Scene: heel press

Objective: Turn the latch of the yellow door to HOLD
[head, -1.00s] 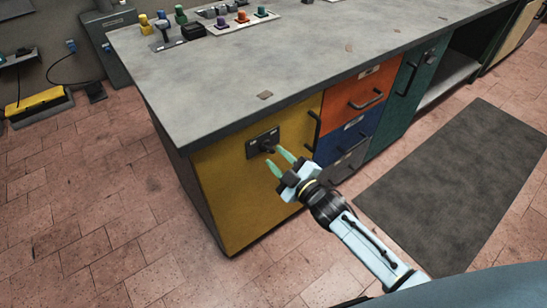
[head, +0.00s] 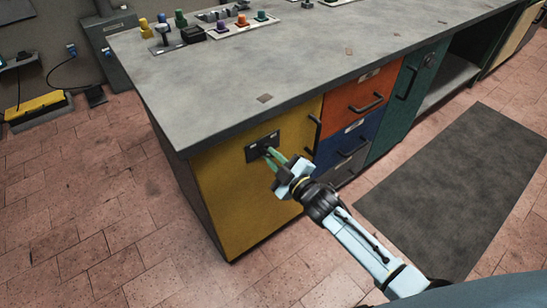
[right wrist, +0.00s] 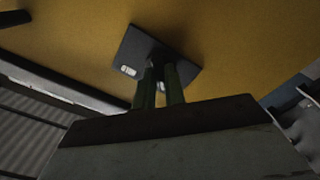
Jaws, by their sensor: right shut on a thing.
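The yellow door (head: 230,200) is at the left end of the counter's front. In the right wrist view the latch plate (right wrist: 132,60) stands on the yellow door (right wrist: 225,45), and the green fingertips (right wrist: 160,75) meet the dark knob. The fingers hide most of the knob. Small pale labels show on the plate but cannot be read. My left gripper is not in view.
A dark vertical handle (head: 314,133) is just right of the latch. Orange (head: 350,95) and blue drawers (head: 340,145) and a green door (head: 412,100) lie further right. The grey worktop (head: 290,65) is above. A dark mat (head: 460,180) lies on the tiled floor.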

